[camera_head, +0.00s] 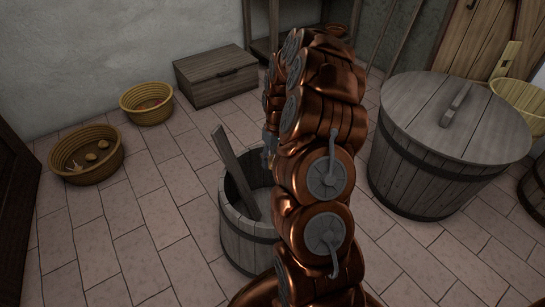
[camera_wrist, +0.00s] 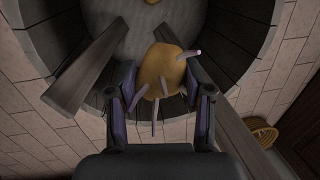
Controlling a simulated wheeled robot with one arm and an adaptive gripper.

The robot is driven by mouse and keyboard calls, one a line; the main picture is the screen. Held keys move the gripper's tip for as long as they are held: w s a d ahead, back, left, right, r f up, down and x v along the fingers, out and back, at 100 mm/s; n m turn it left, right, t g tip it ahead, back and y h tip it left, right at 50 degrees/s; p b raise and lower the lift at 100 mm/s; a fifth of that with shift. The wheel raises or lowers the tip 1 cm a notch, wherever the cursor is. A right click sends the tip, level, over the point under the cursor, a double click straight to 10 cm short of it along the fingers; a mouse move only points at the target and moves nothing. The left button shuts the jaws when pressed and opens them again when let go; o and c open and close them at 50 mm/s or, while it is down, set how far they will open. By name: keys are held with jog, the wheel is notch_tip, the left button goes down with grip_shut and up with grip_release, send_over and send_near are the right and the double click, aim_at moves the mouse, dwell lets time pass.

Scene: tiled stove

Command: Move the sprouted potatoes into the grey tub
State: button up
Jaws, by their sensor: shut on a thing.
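My gripper (camera_wrist: 160,82) is shut on a yellow-brown potato (camera_wrist: 157,66) with several pale purple sprouts. In the wrist view they are over the inside of the grey wooden tub (camera_wrist: 258,38). The tub's floor is visible below, and part of another yellowish thing (camera_wrist: 151,1), maybe a potato, shows at the top edge. In the head view the tub (camera_head: 245,240) stands on the floor left of my arm, which hides its right side and most of my gripper. A wicker basket (camera_head: 84,176) at the left holds a few potatoes (camera_head: 91,157).
A grey board (camera_head: 237,172) rises steeply from the tub. A smaller basket (camera_head: 147,115) with reddish-brown contents stands farther back. A wooden chest (camera_head: 215,77) is by the wall, and a large lidded barrel (camera_head: 420,165) stands right of my arm. Tiled floor between baskets and tub is clear.

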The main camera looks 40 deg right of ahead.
jog(key=o, duration=1.3)
notch_tip(320, 180, up, 12)
jog(key=w+d, duration=0.1)
jog(key=shift+d, duration=0.4)
jog(key=shift+f, duration=0.1)
